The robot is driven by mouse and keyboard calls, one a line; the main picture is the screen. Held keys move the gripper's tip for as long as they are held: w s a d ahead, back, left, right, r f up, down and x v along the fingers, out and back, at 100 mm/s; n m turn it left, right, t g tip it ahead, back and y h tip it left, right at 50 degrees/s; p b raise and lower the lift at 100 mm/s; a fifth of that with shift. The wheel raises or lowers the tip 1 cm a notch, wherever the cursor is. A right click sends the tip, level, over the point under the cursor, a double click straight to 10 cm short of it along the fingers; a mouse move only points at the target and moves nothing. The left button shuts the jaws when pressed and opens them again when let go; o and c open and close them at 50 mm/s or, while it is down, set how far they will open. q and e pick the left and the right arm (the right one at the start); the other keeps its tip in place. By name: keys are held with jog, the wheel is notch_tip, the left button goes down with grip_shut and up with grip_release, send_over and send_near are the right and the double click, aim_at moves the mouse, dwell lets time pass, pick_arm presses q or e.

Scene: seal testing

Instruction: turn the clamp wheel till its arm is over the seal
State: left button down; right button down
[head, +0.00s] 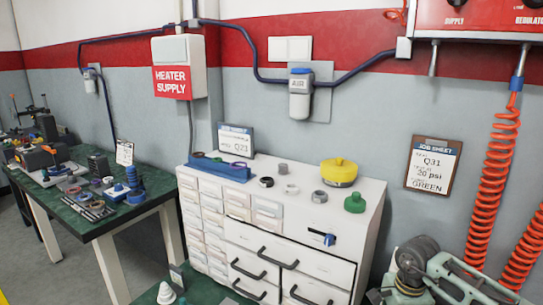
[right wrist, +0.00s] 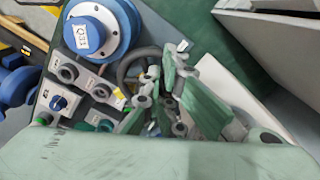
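In the right wrist view, a blue round unit (right wrist: 88,35) with a white label sits on a grey panel at the upper left. A dark grey curved rim (right wrist: 125,68), perhaps the clamp wheel, shows just right of it, partly hidden by my right gripper. My right gripper (right wrist: 172,98), with green pads and grey links, is in front of this rim. I cannot tell whether it touches the rim or how far its fingers are apart. The clamp arm and the seal cannot be made out. My left gripper is in neither view.
In the head view, a white drawer cabinet (head: 300,222) holds rings, a yellow pot (head: 339,173) and a green piece. A job sheet (head: 433,166) reads Q31, 20 psi, green. Orange hoses (head: 490,175) hang right.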

jog(key=shift+w+d, duration=0.25)
jog(key=shift+d, duration=0.2)
jog(key=shift+w+a+r, duration=0.1)
jog(key=shift+w+a, duration=0.1)
jog(key=shift+a, duration=0.05)
jog(key=r+p, duration=0.1)
jog(key=r, duration=0.1)
jog(key=r+p, duration=0.1)
jog(key=r, duration=0.1)
jog(key=r+p, duration=0.1)
jog(key=r, duration=0.1)
jog(key=shift+a, duration=0.3)
